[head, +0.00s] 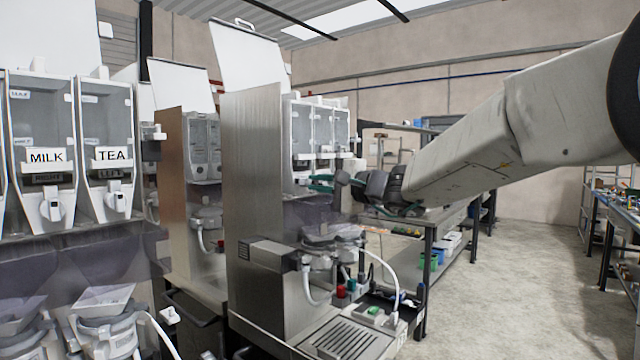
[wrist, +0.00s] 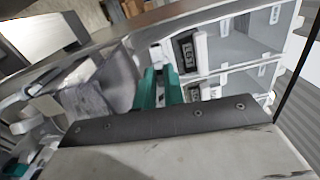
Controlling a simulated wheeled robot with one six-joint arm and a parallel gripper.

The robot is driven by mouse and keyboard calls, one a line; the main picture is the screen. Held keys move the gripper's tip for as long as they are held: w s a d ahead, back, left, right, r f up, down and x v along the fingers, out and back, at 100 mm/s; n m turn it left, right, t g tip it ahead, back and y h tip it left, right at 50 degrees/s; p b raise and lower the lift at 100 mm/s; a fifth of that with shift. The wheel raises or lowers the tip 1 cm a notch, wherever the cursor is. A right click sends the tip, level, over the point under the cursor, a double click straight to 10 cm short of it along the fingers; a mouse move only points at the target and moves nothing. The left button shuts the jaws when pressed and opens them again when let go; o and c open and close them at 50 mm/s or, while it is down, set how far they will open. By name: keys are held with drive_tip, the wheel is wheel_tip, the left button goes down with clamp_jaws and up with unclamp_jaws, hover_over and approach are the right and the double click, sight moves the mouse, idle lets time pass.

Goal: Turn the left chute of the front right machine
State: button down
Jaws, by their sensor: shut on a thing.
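The front right machine (head: 252,165) has a tall brushed-steel side, a raised white lid and a row of clear canisters (head: 322,122) with white outlets below. My gripper (head: 314,182) reaches in from the right, its green fingers at the lower front of the leftmost canister. In the wrist view the fingers (wrist: 160,80) are close together on the white left chute (wrist: 156,53), beneath a labelled canister (wrist: 188,52). The fingers hide most of the chute, so its exact angle cannot be told.
A second machine (head: 187,190) stands behind to the left, and MILK and TEA canisters (head: 45,158) are at far left. White hoses and a drip tray (head: 345,338) lie below my gripper.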

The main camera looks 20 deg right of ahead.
drive_tip(key=n, duration=0.6)
drive_tip(key=shift+f, duration=0.15)
drive_tip(key=shift+n, duration=0.4)
drive_tip(key=c, duration=1.5)
unclamp_jaws()
drive_tip(key=v, duration=0.7)
drive_tip(key=shift+s+d, duration=0.25)
drive_tip(key=shift+s, duration=0.05)
